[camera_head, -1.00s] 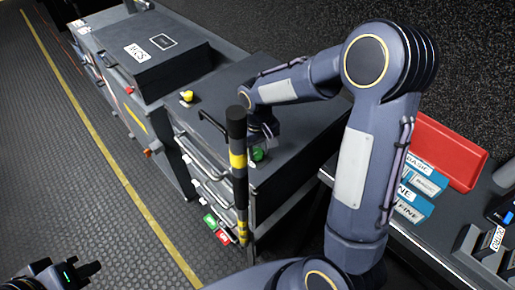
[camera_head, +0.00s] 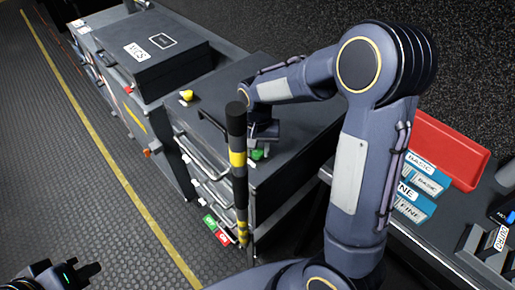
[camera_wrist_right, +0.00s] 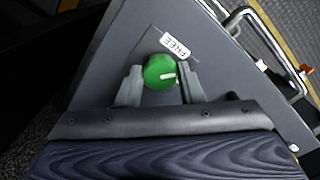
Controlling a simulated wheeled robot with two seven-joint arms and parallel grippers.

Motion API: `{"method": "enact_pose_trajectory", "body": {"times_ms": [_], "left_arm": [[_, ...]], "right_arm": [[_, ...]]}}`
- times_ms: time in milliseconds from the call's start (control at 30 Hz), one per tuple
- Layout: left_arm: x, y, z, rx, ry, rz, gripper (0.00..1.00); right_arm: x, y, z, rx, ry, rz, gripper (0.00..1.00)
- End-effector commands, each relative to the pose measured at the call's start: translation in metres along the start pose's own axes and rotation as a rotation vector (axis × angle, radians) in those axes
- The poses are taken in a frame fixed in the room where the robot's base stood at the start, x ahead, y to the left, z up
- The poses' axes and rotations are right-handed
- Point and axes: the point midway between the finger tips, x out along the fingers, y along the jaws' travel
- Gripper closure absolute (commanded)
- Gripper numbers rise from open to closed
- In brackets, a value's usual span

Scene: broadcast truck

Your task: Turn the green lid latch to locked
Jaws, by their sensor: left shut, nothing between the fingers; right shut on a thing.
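The green lid latch (camera_head: 257,154) is a round knob on the dark grey lid (camera_head: 222,92), near its front edge; in the right wrist view the knob (camera_wrist_right: 158,68) carries a white mark pointing right. A "FREE" label (camera_wrist_right: 175,46) lies beside it on the lid, and the mark does not point at it. My right gripper (camera_wrist_right: 160,76) is shut on the green latch, one finger on each side; in the head view the gripper (camera_head: 262,145) is partly hidden. My left gripper (camera_head: 86,271) is shut and empty over the floor at the lower left.
A black-and-yellow post (camera_head: 238,165) stands close in front of the latch. A yellow knob (camera_head: 186,95) sits on the lid further left. A black case (camera_head: 150,55) lies beyond; a red tray (camera_head: 445,150) and blue boxes (camera_head: 425,177) are at the right. The aisle floor is free.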

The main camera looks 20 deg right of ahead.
Motion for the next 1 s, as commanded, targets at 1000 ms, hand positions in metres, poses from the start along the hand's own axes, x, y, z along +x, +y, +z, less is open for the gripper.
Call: {"method": "enact_pose_trajectory", "body": {"times_ms": [1000], "left_arm": [[-0.016,0.007,-0.008,0.0,0.0,0.0,1.0]], "right_arm": [[-0.002,-0.001,-0.001,0.841,0.002,-0.002,0.89]]}}
